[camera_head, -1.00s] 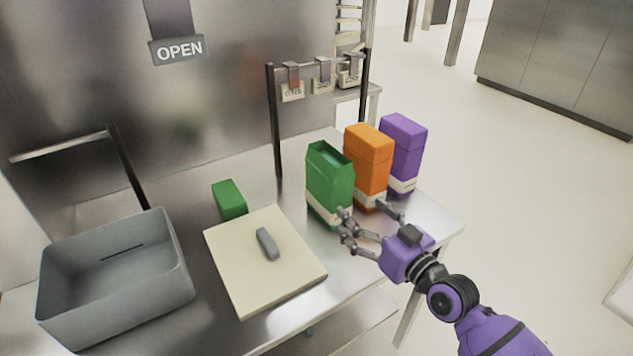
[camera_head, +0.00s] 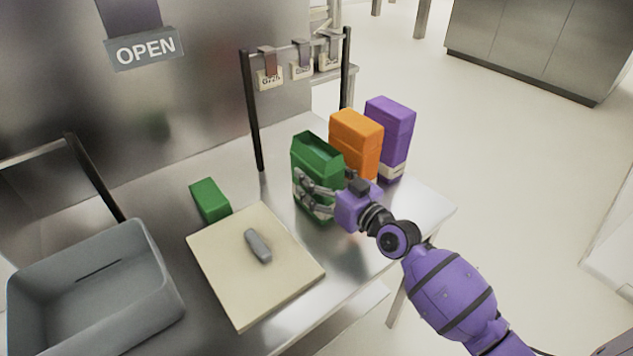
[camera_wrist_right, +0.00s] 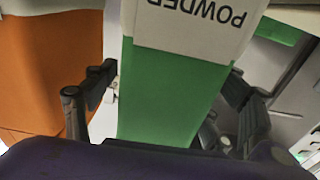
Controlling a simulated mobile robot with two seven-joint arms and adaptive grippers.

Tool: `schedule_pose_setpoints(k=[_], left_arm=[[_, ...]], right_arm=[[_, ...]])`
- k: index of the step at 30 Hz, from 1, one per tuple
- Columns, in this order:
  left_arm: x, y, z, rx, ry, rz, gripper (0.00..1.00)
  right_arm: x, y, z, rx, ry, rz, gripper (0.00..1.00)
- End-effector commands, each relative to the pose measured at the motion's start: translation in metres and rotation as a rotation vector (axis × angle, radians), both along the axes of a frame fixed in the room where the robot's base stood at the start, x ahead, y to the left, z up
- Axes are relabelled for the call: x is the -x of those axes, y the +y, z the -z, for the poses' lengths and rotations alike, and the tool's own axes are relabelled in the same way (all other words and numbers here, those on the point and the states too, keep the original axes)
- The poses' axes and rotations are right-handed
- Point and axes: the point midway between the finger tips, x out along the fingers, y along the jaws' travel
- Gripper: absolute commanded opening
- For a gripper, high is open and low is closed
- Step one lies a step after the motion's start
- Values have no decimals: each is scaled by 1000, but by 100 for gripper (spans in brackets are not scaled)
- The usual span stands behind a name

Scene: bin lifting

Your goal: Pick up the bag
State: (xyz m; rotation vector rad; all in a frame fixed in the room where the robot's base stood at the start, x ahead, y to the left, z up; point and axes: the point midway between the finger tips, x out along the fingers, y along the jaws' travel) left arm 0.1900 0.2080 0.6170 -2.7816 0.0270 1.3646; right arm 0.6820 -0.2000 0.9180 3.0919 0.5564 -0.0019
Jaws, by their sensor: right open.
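A tall green bag (camera_head: 318,158), open at its top, stands upright on the steel table. In the right wrist view the green bag (camera_wrist_right: 165,95) fills the middle, with a white band reading "POWDER" upside down. My right gripper (camera_head: 312,196) is at the bag's lower part in the head view. In the wrist view my right gripper (camera_wrist_right: 172,88) is open, with a finger on each side of the bag; I cannot tell if they touch it. My left gripper is not in view.
An orange bag (camera_head: 355,140) and a purple bag (camera_head: 390,135) stand close behind and right of the green one. A green block (camera_head: 209,200), a cream board (camera_head: 230,280) with a grey object (camera_head: 258,246), and a grey bin (camera_head: 150,290) lie to the left. A rack (camera_head: 253,110) stands behind.

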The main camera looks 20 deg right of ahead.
Motion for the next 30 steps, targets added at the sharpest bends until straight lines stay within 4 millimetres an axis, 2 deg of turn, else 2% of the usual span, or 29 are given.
schedule_pose_setpoints(k=[4, 11, 24, 30], left_arm=[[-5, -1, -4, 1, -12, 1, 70], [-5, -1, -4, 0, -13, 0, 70], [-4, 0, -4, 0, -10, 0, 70], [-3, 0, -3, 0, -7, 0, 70]], right_arm=[[-11, 5, -2, 0, -2, -1, 77], [-12, 6, -1, 0, -1, -1, 77], [-12, 5, -1, 0, -1, -1, 19], [-13, 5, -5, -2, -9, 0, 18]])
